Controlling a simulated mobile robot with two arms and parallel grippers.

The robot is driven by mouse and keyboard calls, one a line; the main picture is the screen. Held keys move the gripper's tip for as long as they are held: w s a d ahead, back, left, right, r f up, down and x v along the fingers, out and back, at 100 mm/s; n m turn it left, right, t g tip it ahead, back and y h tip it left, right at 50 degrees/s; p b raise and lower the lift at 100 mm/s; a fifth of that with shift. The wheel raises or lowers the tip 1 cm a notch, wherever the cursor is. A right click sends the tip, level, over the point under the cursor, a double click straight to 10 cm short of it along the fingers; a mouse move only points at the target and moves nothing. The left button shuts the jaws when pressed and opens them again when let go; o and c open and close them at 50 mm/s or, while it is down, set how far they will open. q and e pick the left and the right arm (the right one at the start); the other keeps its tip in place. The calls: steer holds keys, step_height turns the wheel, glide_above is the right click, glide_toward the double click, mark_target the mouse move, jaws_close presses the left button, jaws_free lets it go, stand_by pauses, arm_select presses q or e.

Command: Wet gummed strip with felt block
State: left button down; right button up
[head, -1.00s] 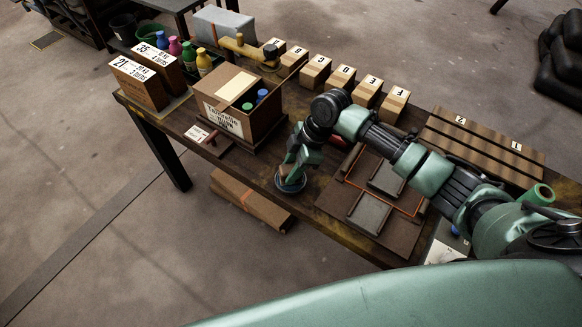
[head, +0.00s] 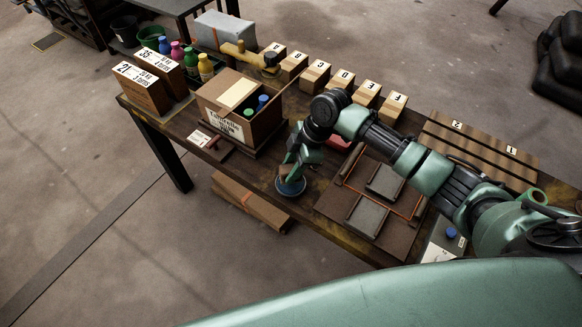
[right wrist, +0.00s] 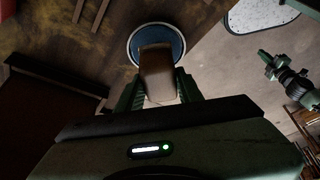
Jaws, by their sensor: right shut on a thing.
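My right gripper (head: 290,172) is over a round dish with a blue inside (head: 291,187) at the table's near edge. In the right wrist view the gripper (right wrist: 158,92) is shut on a tan-brown block (right wrist: 156,72), likely the felt block. The block overlaps the blue dish (right wrist: 136,40); I cannot tell whether it touches the blue surface. A cream strip (head: 237,93), possibly the gummed strip, lies on top of an open carton (head: 212,98) left of the gripper. My left gripper is not seen.
Small lettered boxes (head: 343,80) line the table's back. A framed board with grey plates (head: 367,216) lies right of the dish. Numbered boxes (head: 140,88) and coloured bottles (head: 206,67) stand at the far left. Slatted boards (head: 480,150) lie at the right.

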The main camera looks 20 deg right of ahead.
mark_target(285, 169)
steer(key=shift+r+p, duration=1.85)
steer(key=shift+r, duration=0.35)
